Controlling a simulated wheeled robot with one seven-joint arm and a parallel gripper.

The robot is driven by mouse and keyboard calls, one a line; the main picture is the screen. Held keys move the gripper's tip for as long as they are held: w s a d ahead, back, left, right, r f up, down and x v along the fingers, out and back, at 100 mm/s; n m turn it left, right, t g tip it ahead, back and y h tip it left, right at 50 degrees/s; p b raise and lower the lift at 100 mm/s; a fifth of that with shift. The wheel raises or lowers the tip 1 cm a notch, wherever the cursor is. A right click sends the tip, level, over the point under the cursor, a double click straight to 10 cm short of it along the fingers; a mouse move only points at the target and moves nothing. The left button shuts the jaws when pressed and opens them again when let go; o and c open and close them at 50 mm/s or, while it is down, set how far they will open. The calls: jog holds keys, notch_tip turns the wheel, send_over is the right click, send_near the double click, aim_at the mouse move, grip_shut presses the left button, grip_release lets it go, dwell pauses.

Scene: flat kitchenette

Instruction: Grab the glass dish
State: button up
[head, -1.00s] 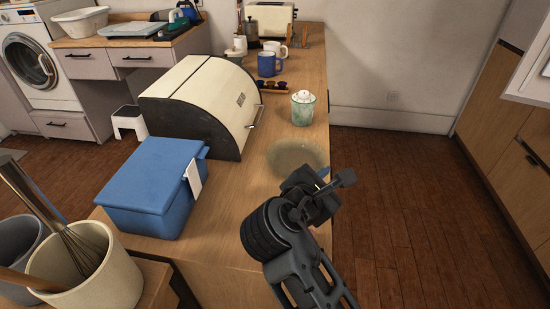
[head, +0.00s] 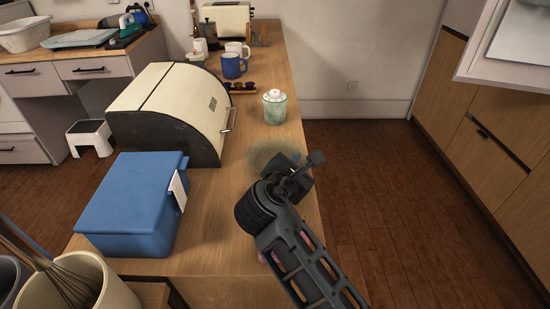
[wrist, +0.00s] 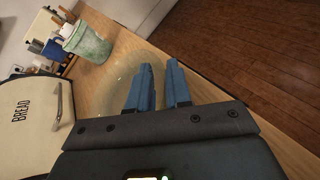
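The glass dish (head: 262,157) is a clear, shallow round dish lying flat on the wooden counter, near its right edge. My gripper (head: 292,165) is over the dish's right side in the head view and hides part of it. In the wrist view the dish (wrist: 118,83) shows faintly to the left of and behind the left finger. My gripper's two blue fingers (wrist: 160,72) are parted with a gap between them, and nothing is seen held. I cannot tell whether a finger touches the dish.
A cream bread box (head: 170,112) and a blue box (head: 132,207) stand to the left. Mugs (head: 233,66) and a toaster (head: 228,18) are farther back. The floor (head: 400,190) right of the counter is clear.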

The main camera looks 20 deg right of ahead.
jog(key=shift+w+d+f, duration=0.15)
jog(key=shift+d, duration=0.05)
jog(key=shift+c, duration=0.4)
grip_shut()
